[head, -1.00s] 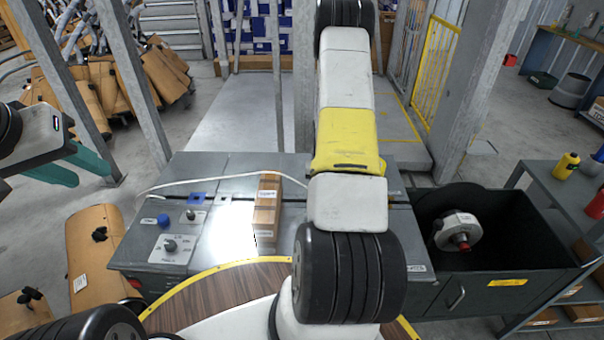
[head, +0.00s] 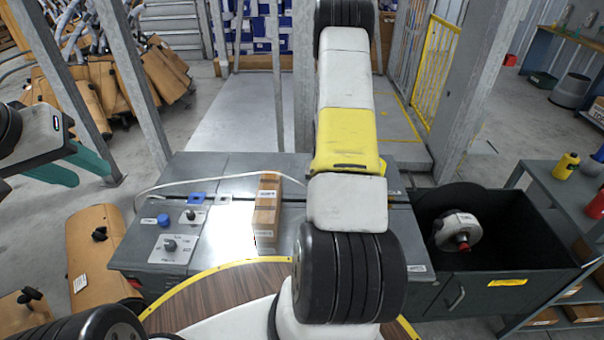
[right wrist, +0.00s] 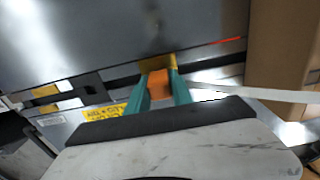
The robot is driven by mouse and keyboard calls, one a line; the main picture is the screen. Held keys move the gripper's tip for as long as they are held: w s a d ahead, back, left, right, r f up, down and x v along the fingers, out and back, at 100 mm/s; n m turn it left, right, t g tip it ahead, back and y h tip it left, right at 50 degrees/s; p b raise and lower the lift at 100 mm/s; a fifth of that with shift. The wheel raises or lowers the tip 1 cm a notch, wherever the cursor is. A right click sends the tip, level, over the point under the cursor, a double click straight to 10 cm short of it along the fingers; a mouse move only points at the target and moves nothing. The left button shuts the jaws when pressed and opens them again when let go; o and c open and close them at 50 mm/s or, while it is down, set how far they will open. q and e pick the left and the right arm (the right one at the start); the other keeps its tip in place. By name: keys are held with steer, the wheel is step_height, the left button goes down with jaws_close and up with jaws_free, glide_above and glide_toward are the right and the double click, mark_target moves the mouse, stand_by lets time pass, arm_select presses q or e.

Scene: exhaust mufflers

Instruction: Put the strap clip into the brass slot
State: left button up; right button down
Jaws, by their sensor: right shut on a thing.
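My left gripper (head: 78,170) is at the left edge of the head view, with its two teal fingers apart and nothing between them. My right gripper (right wrist: 160,88) shows in the right wrist view, its teal fingers shut on an orange block that looks like the strap clip (right wrist: 157,84). A brass-coloured piece (right wrist: 157,63), likely the brass slot, lies just beyond the clip at the dark gap. I cannot tell whether the clip has entered it. A pale strap (right wrist: 255,94) runs off to the right. In the head view my right arm hides this gripper and the clip.
A grey metal cabinet (head: 222,168) fills the middle, with a blue knob (head: 163,220) and switches at its left. A brown carton (head: 267,212) stands on it. The pale strap (head: 180,185) crosses its top. A dark open bin (head: 485,270) holding a reel is at right.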

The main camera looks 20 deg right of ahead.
steer(key=shift+f, duration=0.4)
steer(key=c, duration=1.1)
jaws_free()
steer(key=shift+o, duration=0.2)
step_height(320, 180, up, 8)
steer(key=shift+f, duration=0.15)
